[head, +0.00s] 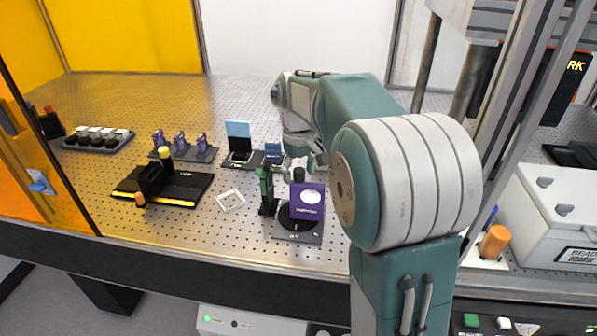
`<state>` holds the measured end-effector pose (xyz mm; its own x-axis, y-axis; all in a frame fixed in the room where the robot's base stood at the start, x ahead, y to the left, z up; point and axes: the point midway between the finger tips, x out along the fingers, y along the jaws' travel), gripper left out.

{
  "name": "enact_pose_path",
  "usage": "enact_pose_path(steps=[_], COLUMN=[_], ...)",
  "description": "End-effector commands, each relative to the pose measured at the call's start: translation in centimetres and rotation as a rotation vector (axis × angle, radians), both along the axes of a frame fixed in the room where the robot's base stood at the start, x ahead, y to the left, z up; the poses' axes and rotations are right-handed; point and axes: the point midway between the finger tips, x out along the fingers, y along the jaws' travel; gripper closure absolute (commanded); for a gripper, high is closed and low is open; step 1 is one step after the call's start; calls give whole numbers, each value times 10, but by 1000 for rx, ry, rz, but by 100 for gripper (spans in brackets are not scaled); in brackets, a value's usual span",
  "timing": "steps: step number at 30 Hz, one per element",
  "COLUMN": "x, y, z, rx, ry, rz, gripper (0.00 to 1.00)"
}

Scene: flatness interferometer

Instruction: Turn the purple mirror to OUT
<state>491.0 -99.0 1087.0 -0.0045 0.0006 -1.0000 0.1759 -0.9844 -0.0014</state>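The purple mirror (307,201) is an upright purple plate with a pale round face and small white lettering. It stands on a black round turntable (297,222) set in a grey base. A black knob (298,175) shows at the plate's top left. My gripper (306,166) hangs from my arm just behind and above the mirror, close to the knob. Its fingers are small and partly hidden, so I cannot tell whether it is open, or whether it touches the knob. The lettering on the base is too small to read.
A white square frame (231,201) lies farther left, beside a black and yellow stage (163,186). Blue plates (239,138) stand behind. A white case (552,215) is at the right.

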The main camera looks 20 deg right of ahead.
Motion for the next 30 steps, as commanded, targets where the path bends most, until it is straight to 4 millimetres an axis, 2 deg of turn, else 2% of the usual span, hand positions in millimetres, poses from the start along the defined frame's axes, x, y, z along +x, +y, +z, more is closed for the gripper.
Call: enact_pose_path(steps=[5, 8, 21, 25, 30], x=[0, 1, 2, 2, 2], y=[0, 0, 0, 0, 0], z=[2, 9, 94, 110, 119], rx=[-1, -1, -1, -1, -1], ry=[-2, -5, -4, -2, 0], rz=[1, 1, 0, 0, 0], gripper=[26, 26, 26, 26, 26])
